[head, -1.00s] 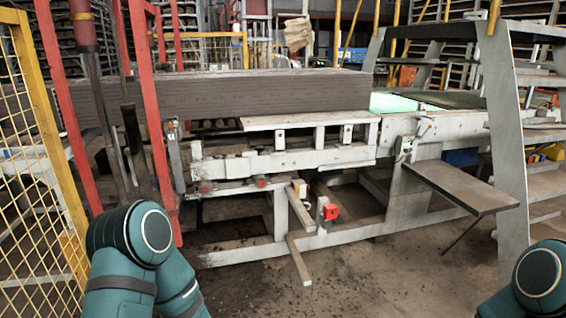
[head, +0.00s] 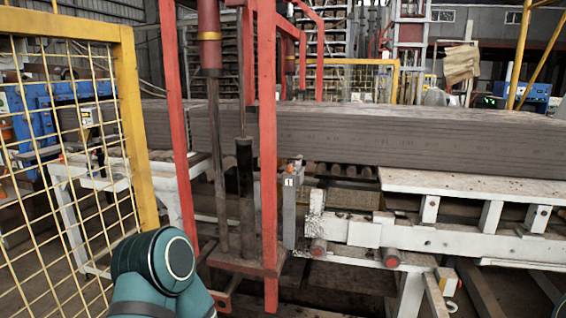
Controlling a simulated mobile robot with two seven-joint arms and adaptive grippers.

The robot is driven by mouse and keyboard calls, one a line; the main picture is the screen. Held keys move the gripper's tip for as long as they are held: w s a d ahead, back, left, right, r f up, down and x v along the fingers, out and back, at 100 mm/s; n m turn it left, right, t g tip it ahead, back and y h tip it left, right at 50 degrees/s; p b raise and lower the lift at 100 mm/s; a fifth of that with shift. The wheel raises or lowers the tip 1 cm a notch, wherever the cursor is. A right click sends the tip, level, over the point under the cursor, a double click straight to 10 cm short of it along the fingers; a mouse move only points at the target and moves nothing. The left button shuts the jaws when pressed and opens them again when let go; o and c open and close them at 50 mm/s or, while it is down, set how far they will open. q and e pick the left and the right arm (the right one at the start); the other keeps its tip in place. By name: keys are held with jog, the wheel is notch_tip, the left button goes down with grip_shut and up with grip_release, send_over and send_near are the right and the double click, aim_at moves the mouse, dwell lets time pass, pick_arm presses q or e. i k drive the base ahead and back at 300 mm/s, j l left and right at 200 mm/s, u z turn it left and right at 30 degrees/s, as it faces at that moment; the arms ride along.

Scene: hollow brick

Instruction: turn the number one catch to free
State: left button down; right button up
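A small white plate marked 1 (head: 289,182) sits on a narrow grey upright (head: 289,212), just right of the red frame. A small pale fitting (head: 297,164) shows at the top of this upright. It may be the number one catch, but it is too small to tell its shape or setting. An upper part of my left arm shows at the bottom left, well to the left of the plate. Neither gripper is in view.
A red post frame (head: 268,150) stands left of the plate, with dark cylinders inside it. A yellow mesh fence (head: 135,130) stands at left. A long grey brick slab (head: 400,138) lies behind, above a white machine frame (head: 430,238).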

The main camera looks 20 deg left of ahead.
aim_at(289, 169)
jog(key=i+u, duration=0.25)
jog(key=i, duration=0.2)
jog(key=i+l+u, duration=0.2)
jog(key=i, duration=0.2)
jog(key=i+l+u, duration=0.25)
jog(key=i, duration=0.15)
jog(key=i+j, duration=0.05)
jog(key=j, duration=0.05)
